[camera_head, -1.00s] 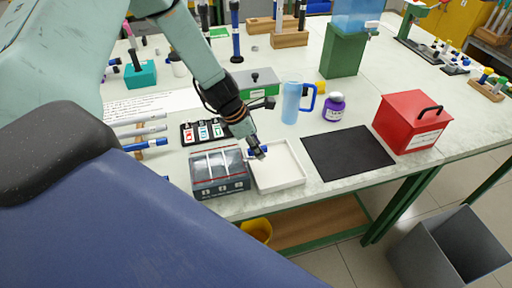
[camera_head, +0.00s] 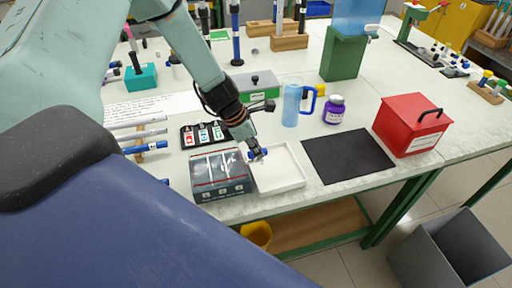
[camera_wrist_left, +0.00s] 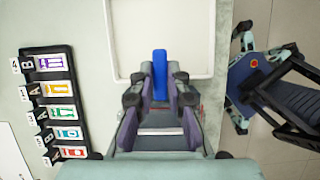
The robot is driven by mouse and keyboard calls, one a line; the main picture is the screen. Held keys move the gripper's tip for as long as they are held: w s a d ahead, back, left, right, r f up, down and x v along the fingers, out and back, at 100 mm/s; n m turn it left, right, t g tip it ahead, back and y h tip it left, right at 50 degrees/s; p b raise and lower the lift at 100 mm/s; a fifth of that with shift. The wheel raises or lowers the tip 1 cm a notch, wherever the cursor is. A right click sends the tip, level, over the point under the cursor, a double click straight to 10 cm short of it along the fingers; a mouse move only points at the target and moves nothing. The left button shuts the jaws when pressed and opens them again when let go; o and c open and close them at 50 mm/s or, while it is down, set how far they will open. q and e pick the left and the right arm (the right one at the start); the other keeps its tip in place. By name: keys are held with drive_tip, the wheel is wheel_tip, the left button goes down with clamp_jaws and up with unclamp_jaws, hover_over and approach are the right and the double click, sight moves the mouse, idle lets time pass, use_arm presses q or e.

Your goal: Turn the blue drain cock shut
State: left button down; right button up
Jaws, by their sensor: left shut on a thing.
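My left gripper (camera_head: 257,153) is low over the left part of the white tray (camera_head: 300,182), beside the grey compartment box. It is shut on a narrow blue piece, which I take to be the blue drain cock (camera_wrist_left: 160,66). In the left wrist view the blue piece stands lengthwise between the fingers of my left gripper (camera_wrist_left: 160,90), in front of the tray (camera_wrist_left: 128,40). The fingers hide its lower end and whatever it is fixed to. A dark part of my own body with black links shows at that view's right edge; whether it is my right gripper is unclear.
The grey compartment box (camera_head: 222,190) stands just left of the tray. A labelled rack (camera_head: 204,134) is behind it. A blue jug (camera_head: 291,104), a purple-labelled bottle (camera_head: 334,110), a black mat (camera_head: 347,155) and a red box (camera_head: 411,122) are to the right.

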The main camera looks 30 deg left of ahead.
use_arm(q)
drive_tip(key=m+g+h+p, duration=0.1)
drive_tip(key=m+p, duration=0.1)
drive_tip(key=m, duration=0.4)
drive_tip(key=m+g, duration=0.1)
drive_tip(key=shift+s+m+g+h, duration=0.15)
drive_tip(key=shift+m+g+h, duration=0.15)
drive_tip(key=shift+m, duration=0.1)
drive_tip(key=m+g, duration=0.1)
drive_tip(key=m, duration=0.3)
drive_tip(key=shift+s+g, duration=0.1)
drive_tip(key=shift+g, duration=0.3)
drive_tip(key=m+g+b, duration=0.1)
drive_tip(key=m, duration=0.2)
drive_tip(key=m+y, duration=0.1)
drive_tip(key=m, duration=0.2)
drive_tip(key=shift+s+g+b, duration=0.1)
drive_tip(key=shift+g+b, duration=0.25)
drive_tip(key=shift+g, duration=0.05)
drive_tip(key=shift+r, duration=0.1)
drive_tip(key=c, duration=1.3)
unclamp_jaws()
